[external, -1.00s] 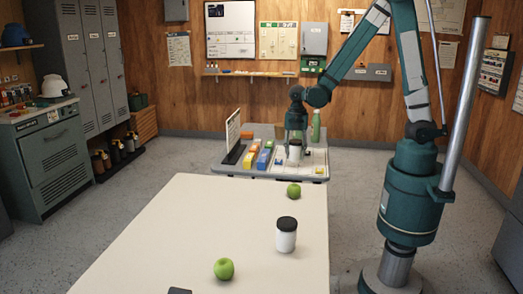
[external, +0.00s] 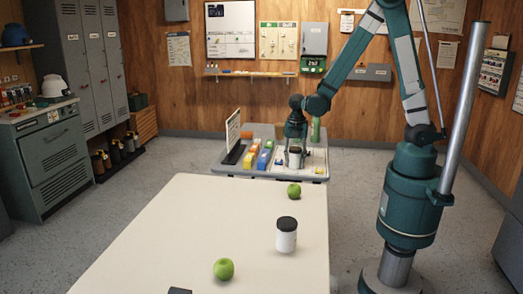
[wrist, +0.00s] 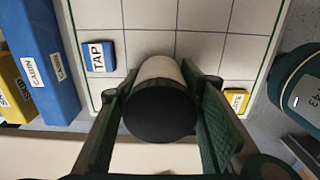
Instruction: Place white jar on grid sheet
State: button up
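A white jar with a black lid (external: 295,160) is upright between the fingers of my gripper (external: 295,152), over the grid sheet (external: 316,158) on the far table. In the wrist view, the jar's black lid (wrist: 160,110) fills the space between the green finger pads of my gripper (wrist: 161,100), which lie close along both sides. The white grid sheet (wrist: 205,50) with dark lines spreads behind it. The jar's base looks at or very near the sheet; exact contact is hard to tell. A second white jar with a black lid (external: 286,238) stands on the near table.
A blue TAP tile (wrist: 98,56) and a yellow tile (wrist: 236,101) flank the jar. Blue (wrist: 40,60) and yellow (wrist: 14,90) labelled boxes lie left. A green bottle (external: 315,131) stands behind.

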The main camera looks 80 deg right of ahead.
aim_at(296, 149)
jog(key=o, duration=0.4)
jog(key=shift+r, duration=0.15)
jog(key=shift+r+p, duration=1.75)
jog(key=shift+r, duration=4.3)
jog(key=shift+r, duration=0.1)
jog(key=shift+s+a+r+m, duration=0.3)
jog(key=shift+r+m, duration=0.1)
jog(key=shift+r, duration=0.1)
jog(key=s+a+r+m+t, duration=0.3)
jog(key=s+r+m, duration=0.3)
jog(key=r+m, duration=0.2)
jog(key=s+a+r+m+t, duration=0.4)
jog(key=s+a+r+m, duration=0.2)
jog(key=s+r+m, duration=0.1)
jog(key=shift+s+a+r+m, duration=0.2)
jog(key=shift+r+m, duration=0.65)
jog(key=shift+m, duration=0.25)
